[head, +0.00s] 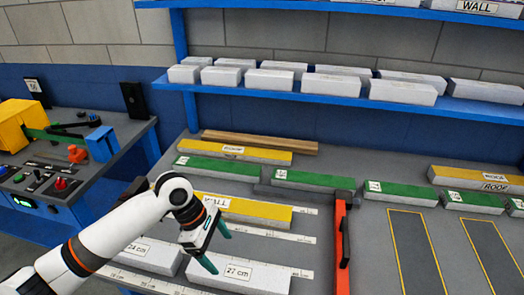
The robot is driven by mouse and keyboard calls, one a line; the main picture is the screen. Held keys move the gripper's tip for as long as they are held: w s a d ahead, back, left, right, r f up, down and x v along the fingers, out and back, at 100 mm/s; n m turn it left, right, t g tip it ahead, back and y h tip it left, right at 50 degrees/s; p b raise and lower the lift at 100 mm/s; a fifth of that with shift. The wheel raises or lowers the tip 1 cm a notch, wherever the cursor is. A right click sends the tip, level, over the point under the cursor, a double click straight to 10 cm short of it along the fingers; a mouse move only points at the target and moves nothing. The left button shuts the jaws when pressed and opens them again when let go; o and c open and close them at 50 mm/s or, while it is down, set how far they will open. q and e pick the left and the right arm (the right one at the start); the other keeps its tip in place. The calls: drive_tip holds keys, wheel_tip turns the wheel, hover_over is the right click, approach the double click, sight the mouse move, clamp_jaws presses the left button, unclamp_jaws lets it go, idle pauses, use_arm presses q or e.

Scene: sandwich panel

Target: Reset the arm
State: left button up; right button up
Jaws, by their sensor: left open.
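My left arm comes in from the lower left. Its gripper (217,249) has two teal fingers that stand apart, open, with nothing seen between them. The gripper is over the front part of the workbench, in front of the yellow WALL block (255,211) and close above the white 27 cm block (262,277). I cannot tell whether a fingertip touches that block. My right gripper is not in view.
Green blocks (217,170) and a yellow ROOF block (245,154) lie behind. White blocks fill the blue shelf (460,104). A side table (110,160) with controls stands left. Outlined dark areas (415,250) at right are bare.

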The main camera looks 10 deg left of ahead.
use_arm(q)
drive_tip(key=s+d+f+m+t, duration=0.2)
drive_tip(key=s+d+f+m, duration=0.45)
drive_tip(key=s+m, duration=0.45)
drive_tip(key=s+a+f+m+t+y, duration=0.15)
drive_tip(key=s+a+m+y, duration=0.25)
drive_tip(key=s+a+m, duration=0.45)
wheel_tip(320, 180, down, 26)
drive_tip(key=s+g, duration=0.1)
drive_tip(key=s, duration=0.1)
drive_tip(key=s+a+f, duration=0.1)
drive_tip(key=s+f, duration=0.7)
drive_tip(key=s+a+f+g, duration=0.1)
drive_tip(key=s+a+f, duration=0.1)
drive_tip(key=s+f, duration=0.6)
drive_tip(key=shift+s+a, duration=0.2)
drive_tip(key=shift+a, duration=0.1)
